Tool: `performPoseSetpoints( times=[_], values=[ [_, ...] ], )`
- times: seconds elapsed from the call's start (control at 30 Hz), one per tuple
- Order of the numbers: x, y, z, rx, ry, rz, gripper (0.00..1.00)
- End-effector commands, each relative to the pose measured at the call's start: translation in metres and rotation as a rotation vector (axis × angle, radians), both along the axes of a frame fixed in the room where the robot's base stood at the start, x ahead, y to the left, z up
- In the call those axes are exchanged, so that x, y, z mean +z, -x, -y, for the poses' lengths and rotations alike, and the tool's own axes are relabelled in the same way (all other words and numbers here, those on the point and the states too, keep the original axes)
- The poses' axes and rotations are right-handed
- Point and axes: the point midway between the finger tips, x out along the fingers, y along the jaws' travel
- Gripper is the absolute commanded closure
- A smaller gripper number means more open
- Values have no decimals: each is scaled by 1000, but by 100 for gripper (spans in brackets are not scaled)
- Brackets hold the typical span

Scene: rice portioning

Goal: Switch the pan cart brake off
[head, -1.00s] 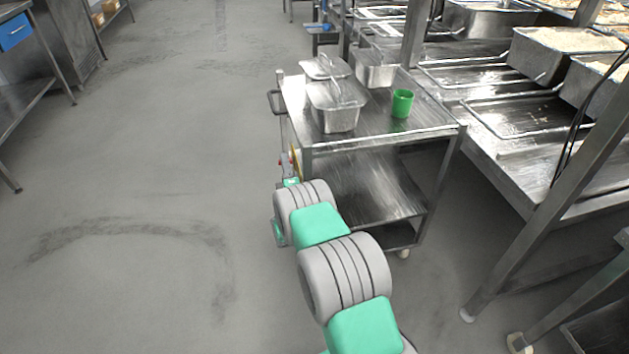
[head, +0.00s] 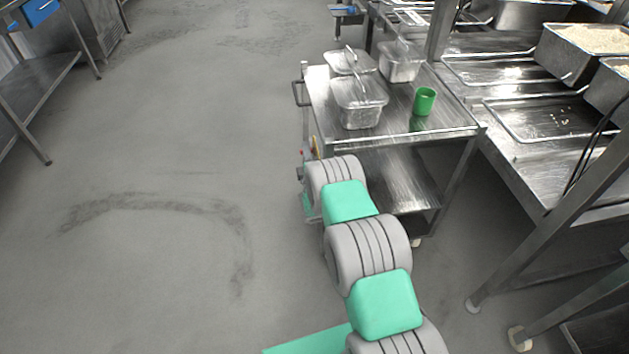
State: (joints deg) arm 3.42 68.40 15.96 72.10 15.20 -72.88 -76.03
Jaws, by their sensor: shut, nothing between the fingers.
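The pan cart (head: 400,135) is a steel trolley with a flat top and lower shelves. Its push handle (head: 299,94) sticks out at the far left corner. Small red and yellow parts (head: 301,153) show low on its left side; I cannot tell whether one is the brake or how it is set. My grey and green arm reaches forward to the cart's near left corner and covers part of that side. My gripper is hidden beyond the arm's far links, so its fingers and any contact with the cart do not show.
On the cart top stand lidded steel pans (head: 358,103), another pan (head: 400,62) and a green cup (head: 424,101). A steel counter (head: 530,150) with trays stands close on the right. A table (head: 35,85) is at the left. Floor between is clear.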

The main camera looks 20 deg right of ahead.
Motion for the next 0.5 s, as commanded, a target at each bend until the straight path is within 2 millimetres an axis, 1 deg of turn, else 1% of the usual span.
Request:
performPoseSetpoints(
  times=[0.5],
  values=[
    [-3, -2, -10, 13, -8, -46, 100]
  ],
)
